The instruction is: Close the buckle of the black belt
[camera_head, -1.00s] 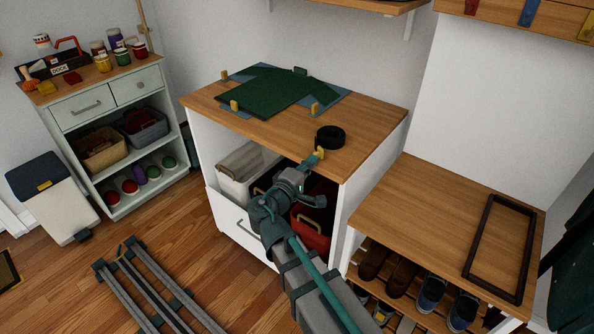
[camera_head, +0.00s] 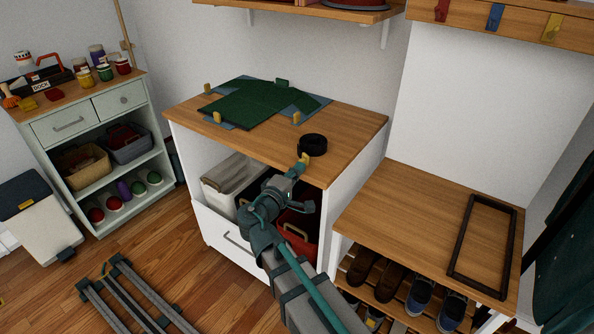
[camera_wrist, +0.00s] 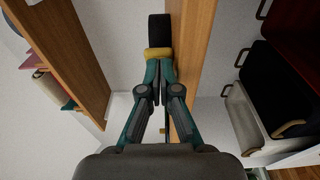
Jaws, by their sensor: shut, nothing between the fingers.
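A black coiled band (camera_head: 313,145), which looks like the rolled belt, lies near the front right edge of the wooden cabinet top (camera_head: 345,125). It also shows at the top of the wrist view (camera_wrist: 159,28). The buckle's state cannot be made out.
Green and blue cloths with yellow clips (camera_head: 252,104) lie farther back on the cabinet top. Open bins (camera_head: 232,180) stand below, under my gripper. A shoe bench at right bears a black rectangular frame (camera_head: 453,236). A shelf (camera_head: 330,12) hangs above the cabinet.

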